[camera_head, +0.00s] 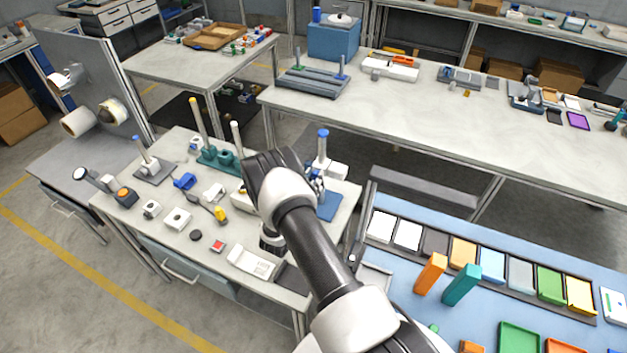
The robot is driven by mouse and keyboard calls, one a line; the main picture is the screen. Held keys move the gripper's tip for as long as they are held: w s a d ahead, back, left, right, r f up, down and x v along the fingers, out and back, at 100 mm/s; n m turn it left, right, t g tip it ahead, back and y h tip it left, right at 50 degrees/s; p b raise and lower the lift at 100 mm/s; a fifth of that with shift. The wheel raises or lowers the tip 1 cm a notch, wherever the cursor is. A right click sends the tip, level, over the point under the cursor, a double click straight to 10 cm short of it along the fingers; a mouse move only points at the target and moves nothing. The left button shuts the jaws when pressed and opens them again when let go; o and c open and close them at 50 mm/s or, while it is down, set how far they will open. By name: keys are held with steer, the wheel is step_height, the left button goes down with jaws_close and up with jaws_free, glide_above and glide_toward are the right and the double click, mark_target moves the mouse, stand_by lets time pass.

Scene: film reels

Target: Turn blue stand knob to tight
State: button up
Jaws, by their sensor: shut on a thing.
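The blue stand has a pale upright post with a blue cap (323,133) and a flat blue base (328,207), at the right end of the small white-topped table. A white block sits partway up its post. My gripper (316,184) is at the post, low and just above the blue base, beyond my dark and white arm. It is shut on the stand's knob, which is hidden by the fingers. I cannot see the knob's angle or how tight it is.
Other posts stand to the left: a yellow-capped and a white one on a teal base (222,160), and a blue-tipped one on a grey plate (154,170). Small parts crowd the table front. A blue bench with coloured trays (519,338) lies at right.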

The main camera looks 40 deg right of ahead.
steer(key=shift+c, duration=1)
steer(key=shift+m+b, duration=0.3)
steer(key=shift+b, duration=0.05)
steer(key=shift+m+b, duration=3.7)
steer(key=shift+m, duration=1.3)
steer(key=o, duration=1)
steer(key=shift+o, duration=0.4)
